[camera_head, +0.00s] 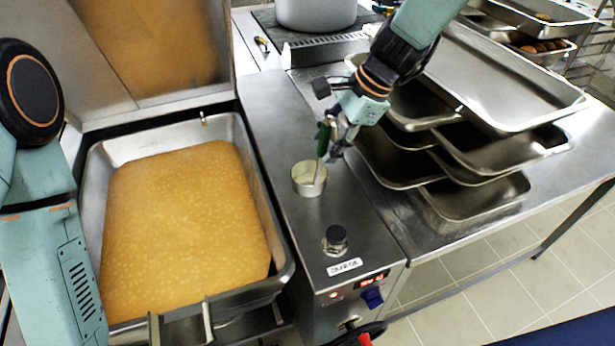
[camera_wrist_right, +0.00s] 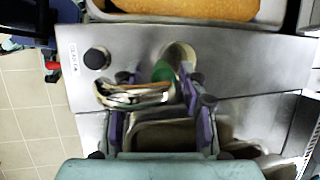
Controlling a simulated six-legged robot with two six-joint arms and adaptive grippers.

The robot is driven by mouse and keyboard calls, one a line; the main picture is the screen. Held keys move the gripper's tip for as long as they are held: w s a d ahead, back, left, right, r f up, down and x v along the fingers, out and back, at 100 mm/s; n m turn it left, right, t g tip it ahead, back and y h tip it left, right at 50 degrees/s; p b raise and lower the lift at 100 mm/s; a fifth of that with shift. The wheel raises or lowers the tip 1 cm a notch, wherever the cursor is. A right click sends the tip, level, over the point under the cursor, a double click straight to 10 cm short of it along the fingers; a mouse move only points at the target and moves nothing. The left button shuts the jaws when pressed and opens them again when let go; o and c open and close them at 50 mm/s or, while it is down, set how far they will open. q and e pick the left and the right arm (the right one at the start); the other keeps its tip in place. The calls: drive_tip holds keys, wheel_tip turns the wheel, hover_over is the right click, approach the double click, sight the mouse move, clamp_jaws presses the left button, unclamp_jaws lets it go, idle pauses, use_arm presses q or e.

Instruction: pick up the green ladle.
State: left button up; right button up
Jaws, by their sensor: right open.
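The green ladle (camera_head: 323,139) stands tilted in a small round metal cup (camera_head: 297,180) on the steel counter, its green handle upward. My right gripper (camera_head: 337,140) is open, pointing down, right at the handle. In the right wrist view, the green handle (camera_wrist_right: 163,71) shows between the two spread fingers of the right gripper (camera_wrist_right: 160,82), with the cup (camera_wrist_right: 182,51) behind it. A shiny metal piece (camera_wrist_right: 128,96) lies across the left finger; I cannot tell whether it is part of the ladle. Contact between fingers and handle cannot be told. My left arm shows at the left, its gripper out of view.
A black knob (camera_head: 336,236) stands on the counter in front of the cup. Stacked steel trays (camera_head: 500,75) crowd the right. A pot (camera_head: 315,10) stands at the back.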

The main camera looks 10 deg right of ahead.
sight(324, 149)
drive_tip(key=x, duration=0.2)
drive_tip(key=shift+w+f, duration=0.2)
drive_tip(key=shift+f, duration=0.35)
drive_tip(key=shift+s+r, duration=0.1)
